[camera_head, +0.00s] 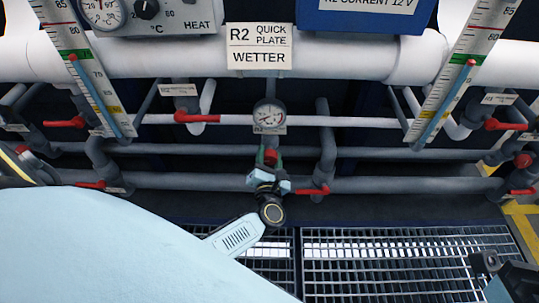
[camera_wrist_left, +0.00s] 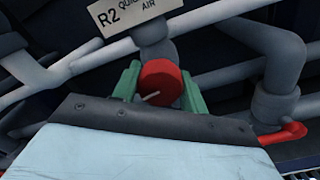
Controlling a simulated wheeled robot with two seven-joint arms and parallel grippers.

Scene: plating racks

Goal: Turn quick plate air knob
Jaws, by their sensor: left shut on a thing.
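The red air knob (camera_head: 270,156) sits on the pipework below a round gauge in the head view. In the left wrist view the red knob (camera_wrist_left: 160,82) is close up, with a thin pale line on its face. My left gripper (camera_wrist_left: 158,90) has its green fingers on either side of the knob and is shut on it. In the head view my left gripper (camera_head: 268,163) partly covers the knob. A white label (camera_wrist_left: 130,18) reading R2, partly cut off, with AIR, is above the knob. My right gripper (camera_head: 505,278) shows only in part at the lower right, its fingers unclear.
A round gauge (camera_head: 269,114) is just above the knob. Red-handled valves flank it, one (camera_head: 312,190) close on the right and another (camera_head: 197,117) at upper left. Grey pipes run across. Metal grating (camera_head: 400,265) lies below.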

